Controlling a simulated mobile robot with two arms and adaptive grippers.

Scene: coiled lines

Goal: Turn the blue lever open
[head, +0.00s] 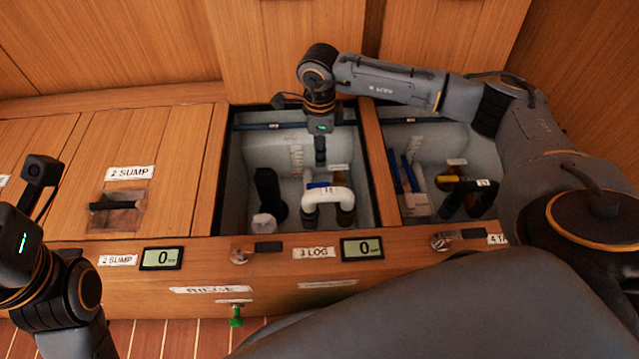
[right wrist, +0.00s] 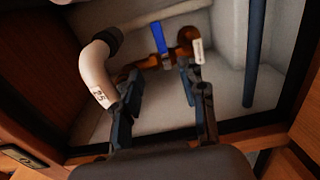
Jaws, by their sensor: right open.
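The blue lever (head: 322,185) shows in the head view inside the middle open compartment, close behind a white bent hose (head: 341,194). In the right wrist view the blue lever (right wrist: 159,38) stands up from a brass-coloured valve body (right wrist: 152,62), with the white hose (right wrist: 95,72) to its left. My right gripper (head: 320,160) reaches down into that compartment above the lever. In the right wrist view its two fingers (right wrist: 160,88) are apart with nothing between them, and the lever lies beyond their tips. My left wrist is at the left edge; its fingers are out of the picture.
A black upright hose (head: 268,190) stands left of the white hose. A closed "2 SUMP" lid (head: 165,190) lies left.

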